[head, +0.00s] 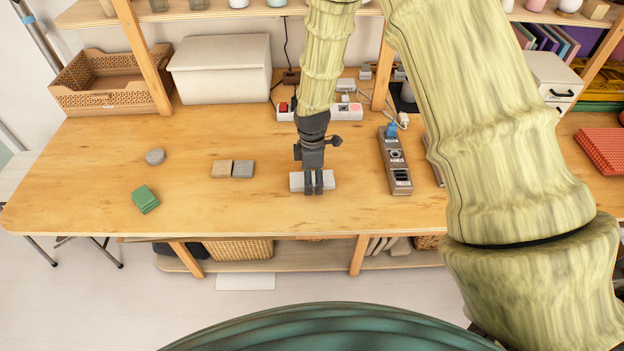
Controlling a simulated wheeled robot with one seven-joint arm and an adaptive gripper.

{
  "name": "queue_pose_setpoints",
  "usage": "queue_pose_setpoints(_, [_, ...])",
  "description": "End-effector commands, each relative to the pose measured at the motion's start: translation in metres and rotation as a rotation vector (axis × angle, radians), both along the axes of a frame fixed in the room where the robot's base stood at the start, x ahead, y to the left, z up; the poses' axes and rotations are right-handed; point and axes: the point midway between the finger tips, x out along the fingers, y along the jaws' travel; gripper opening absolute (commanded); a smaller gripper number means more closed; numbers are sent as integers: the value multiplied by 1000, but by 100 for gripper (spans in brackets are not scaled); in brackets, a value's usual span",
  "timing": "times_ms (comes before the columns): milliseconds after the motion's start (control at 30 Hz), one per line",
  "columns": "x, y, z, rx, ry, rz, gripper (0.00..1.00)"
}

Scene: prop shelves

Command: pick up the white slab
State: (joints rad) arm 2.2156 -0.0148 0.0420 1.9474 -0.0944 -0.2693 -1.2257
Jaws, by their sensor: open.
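The white slab (327,180) is a pale, flat rectangular block lying on the wooden table near its front edge. My gripper (313,192) points down over the middle of the slab and hides part of it. Its two dark fingers are open with a small gap between them. From this view I cannot tell whether the fingers touch the slab or stand just in front of or above it.
A tan block (222,169) and a grey block (243,169) lie left of the slab. Further left are a green block (145,199) and a round grey piece (155,156). A grey socket strip (395,160) lies to the right. The table's left part is mostly clear.

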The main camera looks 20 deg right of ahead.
Motion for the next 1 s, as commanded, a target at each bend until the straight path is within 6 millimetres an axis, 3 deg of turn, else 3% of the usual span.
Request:
queue_pose_setpoints(167, [0, 0, 0, 0, 0, 0, 79])
queue_pose_setpoints(500, [0, 0, 0, 0, 0, 0, 18])
queue_pose_setpoints(533, [0, 0, 1, 0, 0, 0, 16])
queue_pose_setpoints(1000, [1, 0, 12, 1, -2, -1, 16])
